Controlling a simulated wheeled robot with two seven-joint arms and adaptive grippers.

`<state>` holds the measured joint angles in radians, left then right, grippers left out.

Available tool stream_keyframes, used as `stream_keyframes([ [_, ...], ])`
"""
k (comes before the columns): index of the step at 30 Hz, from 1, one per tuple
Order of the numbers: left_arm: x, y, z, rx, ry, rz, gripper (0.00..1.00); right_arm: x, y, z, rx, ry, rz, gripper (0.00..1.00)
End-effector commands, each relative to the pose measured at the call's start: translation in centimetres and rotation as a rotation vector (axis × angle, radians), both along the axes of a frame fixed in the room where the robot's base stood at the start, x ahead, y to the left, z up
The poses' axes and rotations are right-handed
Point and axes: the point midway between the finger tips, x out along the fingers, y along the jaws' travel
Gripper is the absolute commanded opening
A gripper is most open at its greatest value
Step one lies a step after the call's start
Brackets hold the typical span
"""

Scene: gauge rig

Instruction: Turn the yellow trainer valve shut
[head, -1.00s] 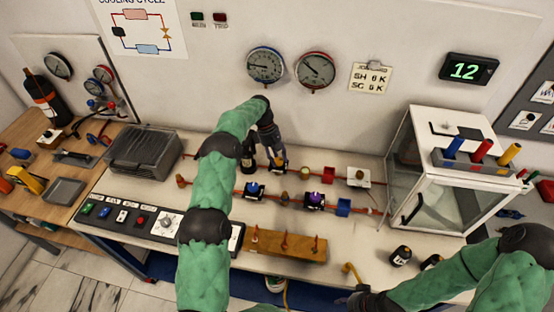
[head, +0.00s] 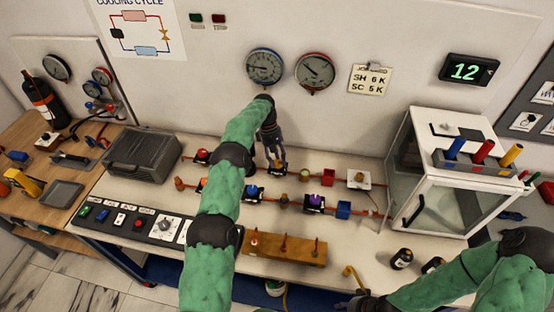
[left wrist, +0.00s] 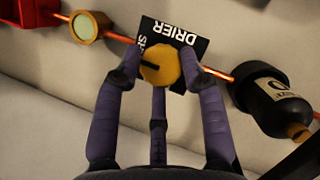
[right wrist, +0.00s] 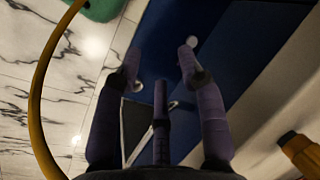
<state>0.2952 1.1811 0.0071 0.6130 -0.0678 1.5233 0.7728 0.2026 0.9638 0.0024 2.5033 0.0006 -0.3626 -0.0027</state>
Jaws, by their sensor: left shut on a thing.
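The yellow trainer valve (left wrist: 160,66) is a round yellow knob with a black bar on its face. It sits in front of a black plate (left wrist: 178,34) lettered DRIER, on the copper pipe line. My left gripper (left wrist: 158,72) has its fingers closed around the knob's sides. In the head view my left gripper (head: 277,160) reaches down over the rear pipe run, and its fingers largely hide the knob. My right gripper (right wrist: 160,58) has its fingers spread and holds nothing; it hangs over the floor and a blue surface, at the bench's front.
In the left wrist view a brass sight glass (left wrist: 86,27) and a black bottle-shaped part (left wrist: 276,100) flank the valve on the pipe. Blue (head: 254,190) and purple (head: 315,200) valves stand on the front pipe. A glass-fronted cabinet (head: 440,200) stands at right.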

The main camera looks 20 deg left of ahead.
Motion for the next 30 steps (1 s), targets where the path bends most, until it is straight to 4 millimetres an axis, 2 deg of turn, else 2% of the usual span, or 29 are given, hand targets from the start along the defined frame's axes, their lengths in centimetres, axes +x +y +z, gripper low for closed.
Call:
stream_keyframes([
  [1, -0.5, -0.6, -0.5, -0.011, 0.022, -0.009, 0.09, 0.0, 0.0, 0.0, 0.000, 0.000, 0.000, 0.40],
  [2, -0.5, -0.6, -0.6, -0.011, 0.022, -0.009, 0.47, 0.0, 0.0, 0.0, 0.000, 0.000, 0.000, 0.40],
  [3, -0.5, -0.6, -0.6, -0.011, 0.022, -0.009, 0.58, 0.0, 0.0, 0.0, 0.000, 0.000, 0.000, 0.40],
  [4, -0.5, -0.6, -0.6, -0.010, 0.021, -0.009, 0.62, 0.0, 0.0, 0.0, 0.000, 0.000, 0.000, 0.40],
  [13, -0.2, -0.3, -0.2, -0.005, 0.011, -0.003, 0.62, 0.0, 0.0, 0.0, 0.000, 0.000, 0.000, 0.40],
  [17, -0.2, -0.2, 0.6, -0.004, 0.007, -0.003, 0.62, 0.0, 0.0, 0.0, 0.000, 0.000, 0.000, 0.40],
  [30, -0.2, -0.4, 7.9, -0.005, 0.010, -0.005, 0.62, 0.0, 0.0, 0.0, 0.000, 0.000, 0.000, 0.40],
])
